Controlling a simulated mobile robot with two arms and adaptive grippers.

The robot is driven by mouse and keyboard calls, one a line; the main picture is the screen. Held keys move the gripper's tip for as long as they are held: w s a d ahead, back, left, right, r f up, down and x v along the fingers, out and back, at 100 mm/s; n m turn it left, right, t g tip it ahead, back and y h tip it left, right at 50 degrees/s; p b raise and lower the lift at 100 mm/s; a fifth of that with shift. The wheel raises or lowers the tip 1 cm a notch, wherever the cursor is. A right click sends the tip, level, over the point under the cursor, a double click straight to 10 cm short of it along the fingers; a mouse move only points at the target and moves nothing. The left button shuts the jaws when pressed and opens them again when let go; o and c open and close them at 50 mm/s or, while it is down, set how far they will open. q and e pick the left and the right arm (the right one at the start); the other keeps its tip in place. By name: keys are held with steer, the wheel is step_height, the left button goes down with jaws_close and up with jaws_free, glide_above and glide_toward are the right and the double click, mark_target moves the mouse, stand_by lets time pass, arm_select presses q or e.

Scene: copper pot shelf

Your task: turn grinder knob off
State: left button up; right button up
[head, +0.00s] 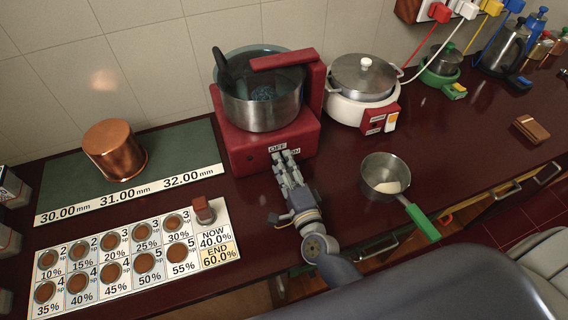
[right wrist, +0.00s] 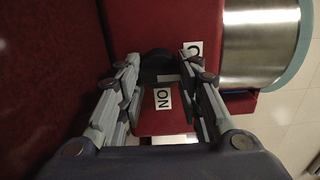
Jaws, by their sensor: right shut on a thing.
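The red grinder (head: 240,140) stands at the back centre with a steel bowl (head: 262,112) on it. White labels on its front read OFF and ON, the latter partly covered by my fingers in the head view. My right gripper (head: 284,158) reaches the grinder's front. In the right wrist view, a dark round knob (right wrist: 157,66) sits between the fingertips of my right gripper (right wrist: 160,62), which is shut on it. The knob is hidden behind the fingers in the head view, and I cannot tell which way it is turned. My left gripper is not in view.
A white cooker (head: 345,110) with a lid stands right of the grinder. A small pan (head: 386,170) with a green handle lies nearer. A copper pot (head: 115,150) stands on a green mat at left, behind a percentage board (head: 130,222).

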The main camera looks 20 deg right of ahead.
stand_by(0.3)
steer(key=o, duration=1.1)
steer(key=shift+s, duration=0.2)
steer(key=s, duration=1.1)
steer(key=shift+s+d, duration=0.2)
steer(key=shift+s, duration=0.1)
